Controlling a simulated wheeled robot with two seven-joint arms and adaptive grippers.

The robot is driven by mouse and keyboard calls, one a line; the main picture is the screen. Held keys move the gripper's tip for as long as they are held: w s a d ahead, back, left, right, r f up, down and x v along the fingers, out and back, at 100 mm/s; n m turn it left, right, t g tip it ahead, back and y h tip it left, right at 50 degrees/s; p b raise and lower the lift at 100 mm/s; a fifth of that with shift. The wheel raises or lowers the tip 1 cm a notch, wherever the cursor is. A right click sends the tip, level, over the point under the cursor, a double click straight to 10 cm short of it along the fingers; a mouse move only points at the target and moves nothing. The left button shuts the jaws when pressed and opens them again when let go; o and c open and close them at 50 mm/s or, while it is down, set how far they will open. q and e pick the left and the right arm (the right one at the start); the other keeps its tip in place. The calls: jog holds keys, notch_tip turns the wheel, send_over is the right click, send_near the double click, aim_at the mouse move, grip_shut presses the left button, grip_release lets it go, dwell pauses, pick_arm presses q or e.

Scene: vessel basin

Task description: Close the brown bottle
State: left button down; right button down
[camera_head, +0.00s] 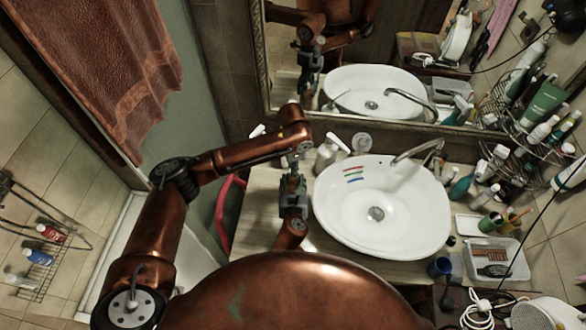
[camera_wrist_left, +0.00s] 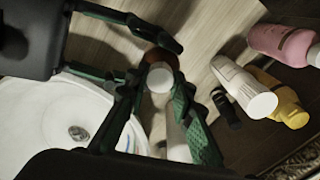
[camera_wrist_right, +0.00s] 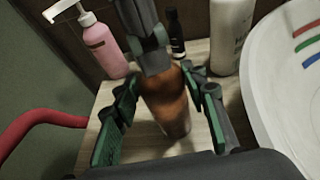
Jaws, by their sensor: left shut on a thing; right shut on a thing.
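The brown bottle (camera_wrist_right: 168,108) stands upright on the counter in the right wrist view. My right gripper (camera_wrist_right: 165,95) is shut on its body from the side. My left gripper (camera_wrist_right: 155,55) comes down from above, over the bottle's top. In the left wrist view, the white cap (camera_wrist_left: 160,77) sits between my left gripper's fingertips (camera_wrist_left: 157,88), with the brown bottle (camera_wrist_left: 157,56) showing just behind it. The fingers hide the bottle's mouth, so I cannot tell whether the cap touches it. In the head view, my left gripper (camera_head: 296,163) and right gripper (camera_head: 293,192) meet left of the basin.
The white basin (camera_head: 345,225) is close on the right. A pink pump bottle (camera_wrist_right: 98,42), a small dark bottle (camera_wrist_right: 175,30) and a white bottle (camera_wrist_right: 230,35) stand behind. A red tube (camera_wrist_right: 35,125) lies along the left. A mirror (camera_head: 360,60) rises behind the counter.

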pick_arm(q)
jog(key=m, duration=1.4)
jog(key=c, duration=1.6)
grip_release()
jog(key=shift+r, duration=0.1)
notch_tip(320, 180, up, 12)
pick_arm(e)
jog(key=c, duration=1.1)
grip_release()
